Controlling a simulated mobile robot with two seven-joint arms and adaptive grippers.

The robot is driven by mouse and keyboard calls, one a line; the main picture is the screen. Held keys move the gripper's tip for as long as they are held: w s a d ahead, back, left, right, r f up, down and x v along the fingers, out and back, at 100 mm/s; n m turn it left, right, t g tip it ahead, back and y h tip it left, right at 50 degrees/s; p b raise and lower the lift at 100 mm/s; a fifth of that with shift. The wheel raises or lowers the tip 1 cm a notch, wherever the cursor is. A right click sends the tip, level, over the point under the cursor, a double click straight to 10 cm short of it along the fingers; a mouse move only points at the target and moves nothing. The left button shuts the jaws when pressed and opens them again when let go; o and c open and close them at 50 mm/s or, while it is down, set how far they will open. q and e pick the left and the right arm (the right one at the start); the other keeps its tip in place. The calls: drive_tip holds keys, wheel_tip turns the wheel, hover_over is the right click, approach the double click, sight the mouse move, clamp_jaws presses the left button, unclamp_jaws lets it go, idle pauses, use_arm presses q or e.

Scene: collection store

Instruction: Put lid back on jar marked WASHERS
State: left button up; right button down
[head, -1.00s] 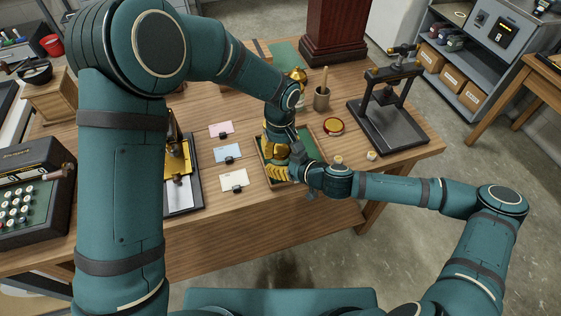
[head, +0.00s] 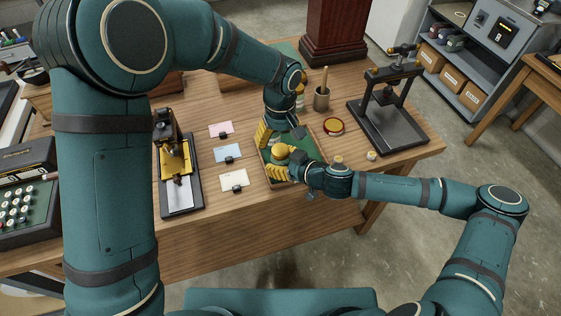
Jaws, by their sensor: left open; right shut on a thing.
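My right gripper (head: 281,165) is shut on what looks like a small jar (head: 281,152) with a round gold top, over the green-lined tray (head: 265,165) near the table's front edge. The gold top appears to be a lid on the jar, but I cannot tell how it is seated. Yellow fingers hide most of the jar, and no WASHERS marking can be read. My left gripper (head: 279,134) is open and empty just behind and above the jar, apart from it. Another jar (head: 300,92) stands farther back, partly hidden by my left arm.
A red-rimmed round dish or lid (head: 333,125) lies right of the tray. A brush cup (head: 321,98), a black press (head: 388,105) and a small pale pot (head: 371,155) stand to the right. Cards (head: 228,153) and a yellow-and-black stamping device (head: 176,160) are left.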

sight(281, 149)
use_arm(q)
wheel_tip(281, 149, up, 4)
drive_tip(key=shift+f, duration=0.2)
drive_tip(key=shift+f, duration=0.15)
drive_tip(key=shift+f, duration=3.95)
